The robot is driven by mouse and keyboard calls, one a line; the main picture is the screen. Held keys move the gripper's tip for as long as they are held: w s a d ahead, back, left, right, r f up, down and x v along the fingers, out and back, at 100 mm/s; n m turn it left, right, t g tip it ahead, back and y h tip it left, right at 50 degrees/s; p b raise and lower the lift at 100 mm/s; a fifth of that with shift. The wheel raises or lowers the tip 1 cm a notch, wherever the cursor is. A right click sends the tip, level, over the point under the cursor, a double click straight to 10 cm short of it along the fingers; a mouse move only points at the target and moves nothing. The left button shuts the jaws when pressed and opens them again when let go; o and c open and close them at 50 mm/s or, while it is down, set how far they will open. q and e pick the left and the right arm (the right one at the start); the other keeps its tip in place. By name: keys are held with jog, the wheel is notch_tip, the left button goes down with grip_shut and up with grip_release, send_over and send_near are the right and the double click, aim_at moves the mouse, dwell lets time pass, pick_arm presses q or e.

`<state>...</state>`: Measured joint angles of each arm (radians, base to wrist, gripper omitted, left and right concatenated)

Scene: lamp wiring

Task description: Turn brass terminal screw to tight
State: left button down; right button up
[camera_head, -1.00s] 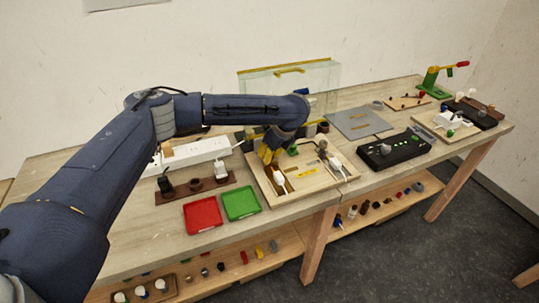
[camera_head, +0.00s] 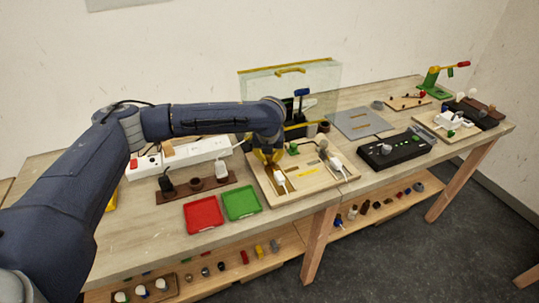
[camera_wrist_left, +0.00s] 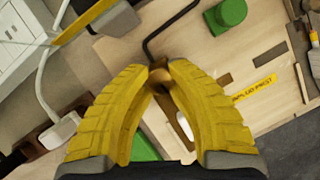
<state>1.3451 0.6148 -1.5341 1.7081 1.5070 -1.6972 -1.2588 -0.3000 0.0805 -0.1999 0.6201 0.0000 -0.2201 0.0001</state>
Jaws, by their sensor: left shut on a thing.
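My left gripper (camera_head: 268,164) is over the left part of a wooden wiring board (camera_head: 305,187). In the left wrist view its ribbed yellow fingers (camera_wrist_left: 160,66) meet at their tips around a small brass-coloured piece (camera_wrist_left: 161,77). This looks like the terminal screw, but the fingers hide most of it. How tight it is cannot be seen. A dark bent rod or wire (camera_wrist_left: 150,42) runs just beyond the fingertips. A green block (camera_wrist_left: 228,12) and a yellow "unplug first" label (camera_wrist_left: 253,88) are on the board. My right gripper is not in view.
A red tray (camera_head: 203,215) and a green tray (camera_head: 241,203) lie left of the board. A white power strip (camera_head: 180,156) and a brown rack (camera_head: 193,190) stand behind them. A glass panel (camera_head: 265,88) rises behind the board. A black switch box (camera_head: 395,151) is to the right.

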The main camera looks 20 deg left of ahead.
pick_arm(q)
jog(key=shift+w+a+m, duration=0.1)
jog(key=shift+a+m, duration=0.1)
jog(key=shift+m, duration=0.4)
jog(key=shift+r+m+h, duration=0.1)
jog(key=shift+m+h, duration=0.2)
jog(key=c, duration=1.1)
grip_release()
jog(key=shift+d, duration=0.15)
jog(key=v, duration=1.2)
jog(key=shift+s, duration=0.2)
